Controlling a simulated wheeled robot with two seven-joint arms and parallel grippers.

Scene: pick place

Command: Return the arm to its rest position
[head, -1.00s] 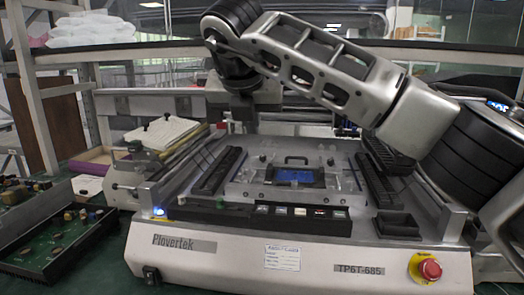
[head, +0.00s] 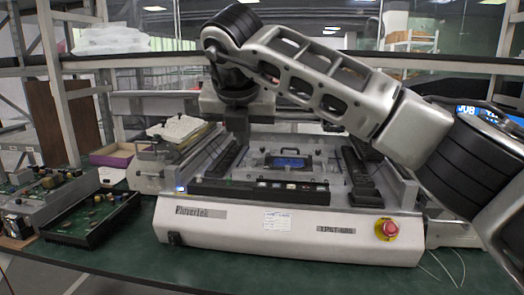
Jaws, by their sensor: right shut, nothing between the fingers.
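My right arm (head: 330,80) comes in from the right and reaches across the upper part of the head view. Its wrist bends down above the back left of the white Plovertek test machine (head: 290,235). My right gripper (head: 238,125) points down there, shut and empty; its fingertips are small and hard to make out. A framed fixture with a blue part (head: 287,162) lies in the middle of the machine's bed, to the right of the gripper and apart from it. My left gripper is not in view.
A red emergency button (head: 390,228) sits at the machine's front right. Black trays with circuit boards (head: 90,220) stand at the left. A purple-edged box (head: 112,155) lies behind them. The green table (head: 240,275) is clear along the front.

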